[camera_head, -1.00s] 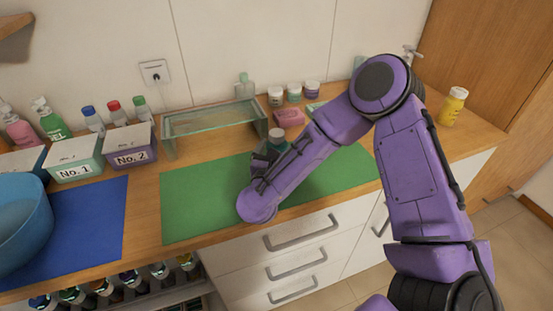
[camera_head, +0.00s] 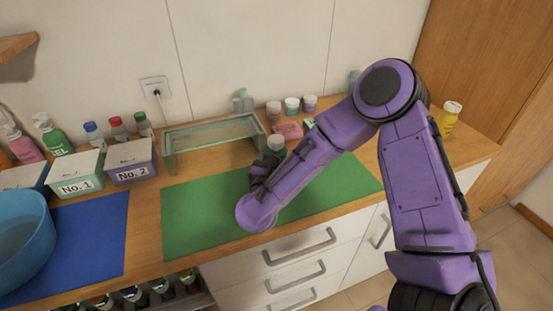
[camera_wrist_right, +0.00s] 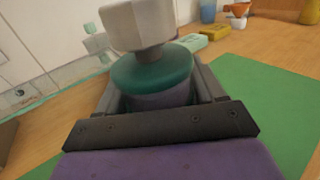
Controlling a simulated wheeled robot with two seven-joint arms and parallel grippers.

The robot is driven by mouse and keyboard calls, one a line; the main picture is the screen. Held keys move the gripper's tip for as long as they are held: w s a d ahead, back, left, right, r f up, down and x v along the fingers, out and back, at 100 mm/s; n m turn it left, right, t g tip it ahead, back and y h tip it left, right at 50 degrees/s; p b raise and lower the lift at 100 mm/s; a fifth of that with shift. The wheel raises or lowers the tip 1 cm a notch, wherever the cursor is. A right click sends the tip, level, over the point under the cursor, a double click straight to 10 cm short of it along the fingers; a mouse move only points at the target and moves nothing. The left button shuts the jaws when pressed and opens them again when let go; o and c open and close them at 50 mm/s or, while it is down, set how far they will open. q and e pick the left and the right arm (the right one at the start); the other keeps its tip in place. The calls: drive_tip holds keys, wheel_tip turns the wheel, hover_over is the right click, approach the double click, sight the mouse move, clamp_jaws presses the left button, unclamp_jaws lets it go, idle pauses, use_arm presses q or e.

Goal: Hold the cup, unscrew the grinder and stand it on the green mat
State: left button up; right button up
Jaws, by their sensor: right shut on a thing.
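My right gripper (camera_head: 262,172) is over the back middle of the green mat (camera_head: 210,220), largely hidden by my forearm. In the right wrist view the gripper (camera_wrist_right: 158,95) is shut around a piece with a teal rounded top (camera_wrist_right: 152,72) and a greyish-purple side below. A pale grey faceted grinder top (camera_wrist_right: 140,24) sits upright above the teal part, and I cannot tell whether it is still screwed on. The cup's lower part is hidden. My left gripper is not in view.
A glass stand (camera_head: 212,132) is behind the mat, with a pink block (camera_head: 288,131) and several small jars to its right. Boxes No. 1 (camera_head: 76,172) and No. 2 (camera_head: 131,160), a blue mat (camera_head: 95,232) and blue basin (camera_head: 22,235) are left. The mat's left part is clear.

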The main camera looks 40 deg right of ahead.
sight(284, 155)
drive_tip(key=s+r+p, duration=0.1)
drive_tip(key=r, duration=0.1)
drive_tip(key=s+r+p, duration=0.1)
drive_tip(key=r, duration=0.1)
drive_tip(key=s+a+r+p, duration=0.1)
drive_tip(key=s+r, duration=0.1)
drive_tip(key=shift+a+r, duration=0.1)
drive_tip(key=shift+r, duration=0.05)
use_arm(q)
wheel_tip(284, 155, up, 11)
drive_tip(key=p, duration=0.6)
drive_tip(key=shift+p, duration=0.3)
use_arm(e)
drive_tip(key=s+a+r, duration=0.2)
drive_tip(key=s, duration=0.7)
drive_tip(key=shift+r, duration=0.35)
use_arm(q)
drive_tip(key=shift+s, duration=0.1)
use_arm(e)
drive_tip(key=shift+a, duration=0.1)
drive_tip(key=o, duration=0.5)
drive_tip(key=c, duration=0.8)
drive_tip(key=shift+c, duration=0.3)
